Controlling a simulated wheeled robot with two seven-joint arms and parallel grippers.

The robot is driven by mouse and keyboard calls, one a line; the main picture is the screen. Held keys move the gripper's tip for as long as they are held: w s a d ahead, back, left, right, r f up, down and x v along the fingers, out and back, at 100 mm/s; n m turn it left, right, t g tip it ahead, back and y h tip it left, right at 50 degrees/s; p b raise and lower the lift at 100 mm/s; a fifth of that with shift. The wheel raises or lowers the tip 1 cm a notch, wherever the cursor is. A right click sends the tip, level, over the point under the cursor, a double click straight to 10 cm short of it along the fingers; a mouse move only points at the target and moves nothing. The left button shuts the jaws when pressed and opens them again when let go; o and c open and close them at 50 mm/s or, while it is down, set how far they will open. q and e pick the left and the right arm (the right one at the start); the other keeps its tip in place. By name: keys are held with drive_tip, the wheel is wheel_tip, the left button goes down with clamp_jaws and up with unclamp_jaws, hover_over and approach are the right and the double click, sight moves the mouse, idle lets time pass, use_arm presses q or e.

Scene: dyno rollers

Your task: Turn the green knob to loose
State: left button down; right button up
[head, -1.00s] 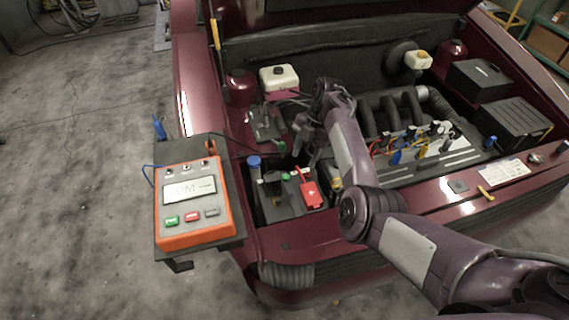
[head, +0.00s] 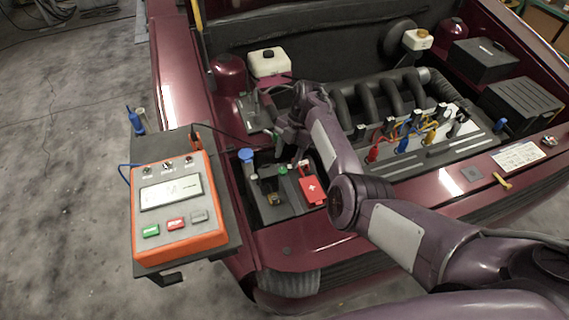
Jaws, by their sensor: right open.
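The small green knob (head: 283,170) sits on the black battery (head: 270,208) at the front left of the engine bay, left of the battery's red cover (head: 312,189). My right gripper (head: 288,150) is open and points down just above the green knob. Its fingers are small and dark against the bay, so I cannot tell whether they touch the knob. My left gripper is not in view.
An orange tester (head: 180,244) stands on a dark side tray left of the battery. A blue cap (head: 246,155) rises close to the knob's left. Coloured plug leads (head: 402,145) lie on the engine to the right. The raised hood bounds the back.

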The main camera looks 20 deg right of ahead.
sight(283, 169)
drive_tip(key=shift+x, duration=1.95)
drive_tip(key=c, duration=1)
